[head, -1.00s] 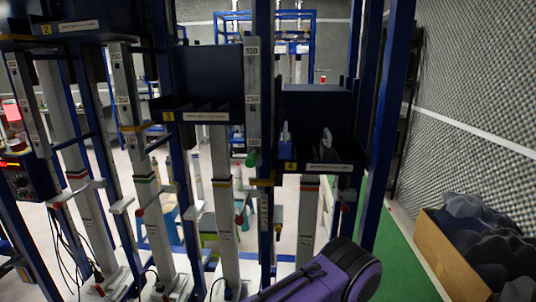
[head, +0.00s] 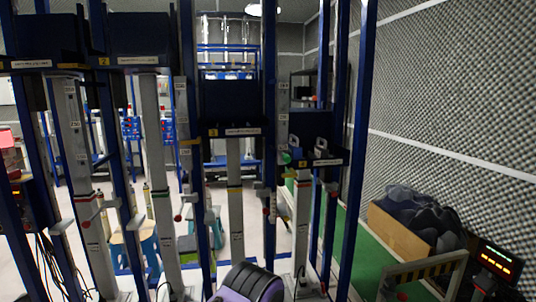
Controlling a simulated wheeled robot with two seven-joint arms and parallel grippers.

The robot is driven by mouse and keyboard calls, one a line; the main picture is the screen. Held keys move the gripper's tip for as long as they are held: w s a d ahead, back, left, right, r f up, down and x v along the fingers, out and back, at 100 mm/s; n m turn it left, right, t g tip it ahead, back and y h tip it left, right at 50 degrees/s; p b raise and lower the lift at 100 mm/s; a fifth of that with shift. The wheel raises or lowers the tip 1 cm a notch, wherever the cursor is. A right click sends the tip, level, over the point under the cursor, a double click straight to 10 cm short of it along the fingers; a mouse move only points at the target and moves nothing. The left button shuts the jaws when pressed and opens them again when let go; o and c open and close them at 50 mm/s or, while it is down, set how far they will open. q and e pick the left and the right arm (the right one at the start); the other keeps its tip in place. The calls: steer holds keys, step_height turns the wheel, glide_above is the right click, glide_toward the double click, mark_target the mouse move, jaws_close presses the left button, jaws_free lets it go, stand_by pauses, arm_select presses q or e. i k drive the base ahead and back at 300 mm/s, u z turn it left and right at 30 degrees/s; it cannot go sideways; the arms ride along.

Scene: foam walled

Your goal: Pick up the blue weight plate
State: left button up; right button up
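I cannot make out a blue weight plate in the head view. Tall blue and grey rack posts with dark blue boxes fill the left and middle. One dark box (head: 232,101) has a white label under its front edge. A lower dark box (head: 310,127) stands to its right, with small pale items at its front that are too small to identify. Neither of my grippers is in view.
A purple and black rounded thing (head: 245,283) shows at the bottom. A cardboard box (head: 400,231) of dark grey foam stands by the right wall. A striped metal frame (head: 430,269) and a lit display (head: 497,262) are front right. Green floor (head: 372,252) lies between.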

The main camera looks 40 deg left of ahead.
mark_target(296, 151)
steer(key=u, duration=0.9)
steer(key=i, duration=0.25)
